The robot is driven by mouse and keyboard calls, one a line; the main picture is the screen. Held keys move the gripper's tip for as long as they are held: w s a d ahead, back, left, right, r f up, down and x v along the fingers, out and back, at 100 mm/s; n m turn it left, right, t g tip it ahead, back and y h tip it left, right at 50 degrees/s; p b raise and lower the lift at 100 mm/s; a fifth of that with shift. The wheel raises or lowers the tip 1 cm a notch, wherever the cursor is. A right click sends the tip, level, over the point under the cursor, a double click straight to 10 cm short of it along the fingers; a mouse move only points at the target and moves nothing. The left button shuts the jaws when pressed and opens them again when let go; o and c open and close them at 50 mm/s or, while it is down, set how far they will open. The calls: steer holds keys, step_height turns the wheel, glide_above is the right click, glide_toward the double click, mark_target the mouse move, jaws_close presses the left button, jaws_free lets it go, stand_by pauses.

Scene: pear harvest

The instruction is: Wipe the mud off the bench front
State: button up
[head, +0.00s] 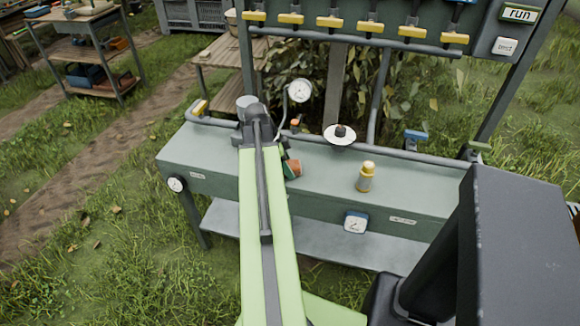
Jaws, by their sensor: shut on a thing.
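The grey-green bench (420,192) stands ahead, with its front board (320,206) facing me. No mud patch can be made out on the visible front; my green arm covers part of its left half. My gripper (254,122) is at the far end of the arm, above the left part of the bench top. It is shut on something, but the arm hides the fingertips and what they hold. A small orange and green object (292,168) shows just right of the arm, at bench-top height; I cannot tell whether it touches the gripper.
A yellow-capped bottle (366,177) and a white disc with a dark knob (340,134) are on the bench. A round gauge (300,90) rises behind. Pipes and yellow-handled valves (330,22) line the back. Grass lies in front.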

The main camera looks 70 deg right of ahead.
steer(key=shift+r+p, duration=3)
steer(key=shift+r, duration=0.05)
step_height(320, 180, up, 3)
steer(key=p, duration=0.3)
steer(key=shift+r, duration=0.1)
